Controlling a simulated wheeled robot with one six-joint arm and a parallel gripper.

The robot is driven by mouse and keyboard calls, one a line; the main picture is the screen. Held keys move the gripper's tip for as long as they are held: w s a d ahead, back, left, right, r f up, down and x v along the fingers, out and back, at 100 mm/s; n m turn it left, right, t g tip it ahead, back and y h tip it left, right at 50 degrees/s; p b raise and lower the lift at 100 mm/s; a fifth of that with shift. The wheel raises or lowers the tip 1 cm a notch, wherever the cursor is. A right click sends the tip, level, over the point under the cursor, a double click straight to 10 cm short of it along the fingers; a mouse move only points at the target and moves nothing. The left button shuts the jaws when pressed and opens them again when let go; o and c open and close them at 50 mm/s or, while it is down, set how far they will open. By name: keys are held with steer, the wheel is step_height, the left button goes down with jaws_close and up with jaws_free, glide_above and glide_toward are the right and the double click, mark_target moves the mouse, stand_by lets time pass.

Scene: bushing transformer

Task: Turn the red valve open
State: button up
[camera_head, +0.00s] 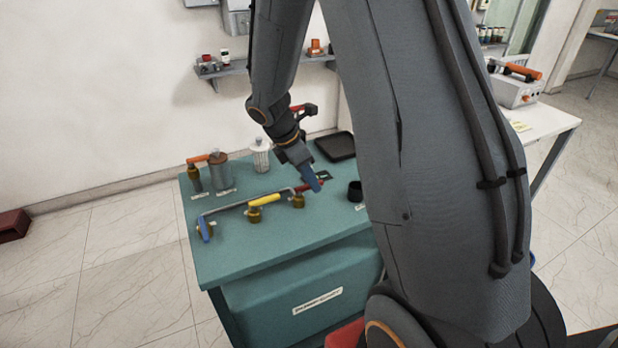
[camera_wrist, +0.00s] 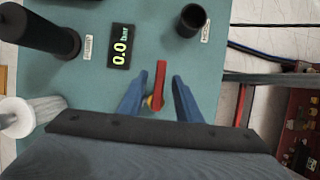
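The red valve handle (camera_wrist: 160,82) shows in the wrist view as a narrow bar pointing up the picture, with a brass-coloured part under its lower end. My gripper (camera_wrist: 157,82) is open, with one blue finger on each side of the red handle. Gaps show between the handle and both fingers. In the head view my gripper (camera_head: 312,180) is over the right end of the pipe on the green bench, and it mostly hides the red handle there. A small display (camera_wrist: 121,46) beside the valve reads 0.0 bar.
A yellow-handled valve (camera_head: 264,200) and a blue-handled valve (camera_head: 205,229) sit further left on the pipe. A black cup (camera_wrist: 191,19), a dark cylinder (camera_wrist: 40,31) and a whitish ribbed part (camera_wrist: 30,115) stand around the gripper. The front of the green bench (camera_head: 290,235) is clear.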

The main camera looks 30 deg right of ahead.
jaws_close()
steer(key=shift+m, duration=0.4)
steer(key=m, duration=0.1)
steer(key=s+m+g+p, duration=0.1)
steer(key=shift+m, duration=0.3)
steer(key=m, duration=0.1)
steer(key=m+g, duration=0.1)
steer(key=m, duration=0.1)
steer(key=shift+s+a+m+g+y+p, duration=0.25)
steer(key=shift+s+m+g+y+p, duration=0.05)
steer(key=shift+s+y+p, duration=0.1)
steer(key=m, duration=0.1)
steer(key=m+g+y, duration=0.1)
steer(key=m, duration=0.1)
steer(key=s+a+m, duration=0.1)
steer(key=shift+m, duration=0.3)
steer(key=m, duration=0.1)
steer(key=m+y, duration=0.1)
steer(key=shift+s+a+m+g, duration=0.1)
steer(key=shift+a+m+g, duration=0.2)
steer(key=shift+g, duration=0.1)
steer(key=shift+s+a+m+y+p, duration=0.1)
steer(key=shift+a+m+y+p, duration=0.25)
steer(key=shift+m, duration=0.6)
steer(key=shift+a+m+y, duration=0.2)
steer(key=shift+m+y, duration=0.35)
steer(key=shift+m, duration=0.4)
jaws_free()
